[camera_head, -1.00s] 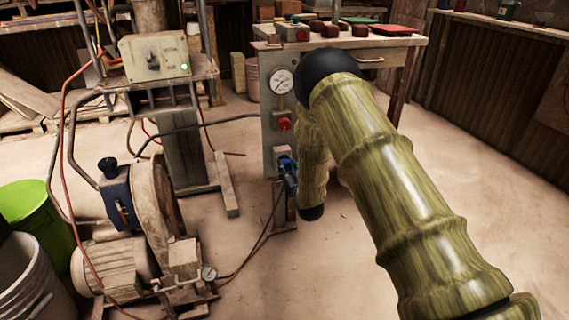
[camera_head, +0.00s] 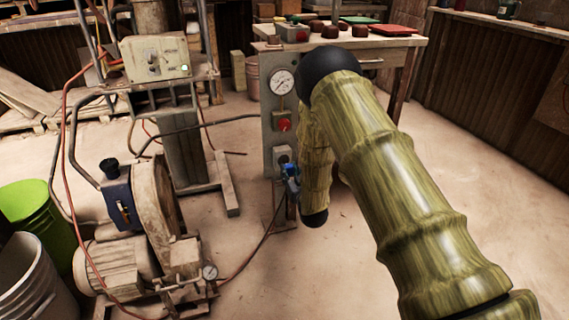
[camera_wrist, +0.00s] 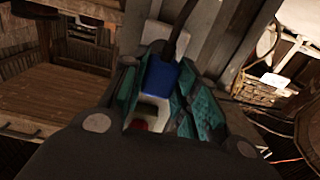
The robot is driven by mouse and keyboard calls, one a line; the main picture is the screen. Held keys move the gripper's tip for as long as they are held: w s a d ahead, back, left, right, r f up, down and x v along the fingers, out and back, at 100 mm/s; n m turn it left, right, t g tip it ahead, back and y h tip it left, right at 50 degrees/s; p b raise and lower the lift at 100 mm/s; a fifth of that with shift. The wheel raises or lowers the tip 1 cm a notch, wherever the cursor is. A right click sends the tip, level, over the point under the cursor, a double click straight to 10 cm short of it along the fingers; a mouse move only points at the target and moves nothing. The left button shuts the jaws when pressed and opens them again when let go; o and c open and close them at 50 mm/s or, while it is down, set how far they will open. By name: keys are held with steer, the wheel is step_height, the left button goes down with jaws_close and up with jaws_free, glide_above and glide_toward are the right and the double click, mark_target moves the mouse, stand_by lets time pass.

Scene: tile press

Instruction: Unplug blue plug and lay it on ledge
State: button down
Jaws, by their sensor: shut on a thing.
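The blue plug (camera_wrist: 160,76) is between the fingers of my gripper (camera_wrist: 158,95) in the wrist view, with a black cable running up from it. A pale collar shows below its blue body. In the head view the blue plug (camera_head: 292,172) is small at my gripper (camera_head: 292,184), just below and right of the grey socket (camera_head: 283,155) on the upright panel. My gripper is shut on the plug. Whether the plug's end is fully clear of the socket is too small to tell. I cannot make out which surface is the ledge.
The grey panel (camera_head: 270,135) also carries a gauge (camera_head: 282,82) and a red knob (camera_head: 284,125). A worktable (camera_head: 385,43) with tiles stands behind. A motor pump (camera_head: 150,200) and hoses stand left, beside a green bucket (camera_head: 38,218). The floor at right is clear.

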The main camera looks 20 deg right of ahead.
steer(key=shift+s, duration=0.6)
steer(key=shift+s, duration=0.1)
steer(key=w+d+f, duration=0.1)
steer(key=d, duration=0.1)
steer(key=w+d+f+b, duration=0.1)
steer(key=d, duration=0.2)
steer(key=w+d+f+b, duration=0.1)
steer(key=d, duration=0.2)
steer(key=shift+w+d, duration=0.2)
steer(key=shift+f+b, duration=2.05)
steer(key=shift+f, duration=0.45)
steer(key=c, duration=1)
jaws_free()
steer(key=shift+s+r, duration=0.1)
steer(key=shift+r, duration=0.05)
